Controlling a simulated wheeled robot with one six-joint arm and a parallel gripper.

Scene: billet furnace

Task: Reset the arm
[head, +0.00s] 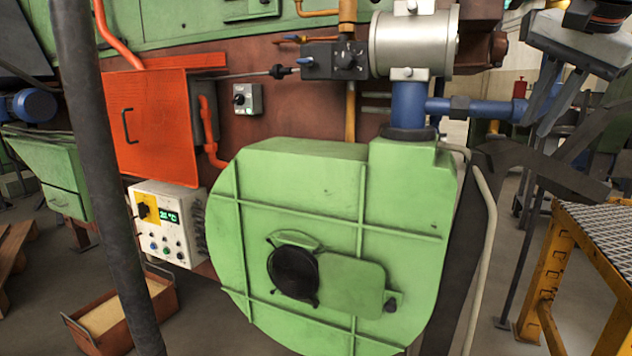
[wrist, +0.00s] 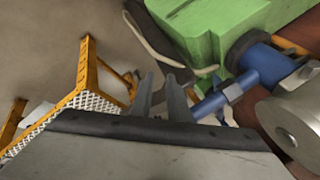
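My gripper (head: 543,118) hangs at the upper right of the head view, with its two grey fingers pointing down and apart. It also shows in the wrist view (wrist: 160,76), where a gap lies between the fingers and nothing is between them. It is open and empty, to the right of the green blower housing (head: 330,220) and above the yellow-framed stand. The rest of my arm is mostly outside the head view.
The blue pipe (head: 480,107) and silver cylinder (head: 413,45) lie left of my gripper. A yellow stand with a grating top (head: 606,225) is at the right. An orange door (head: 150,125), a control box (head: 168,222) and a sand-filled tray (head: 120,312) are at the left.

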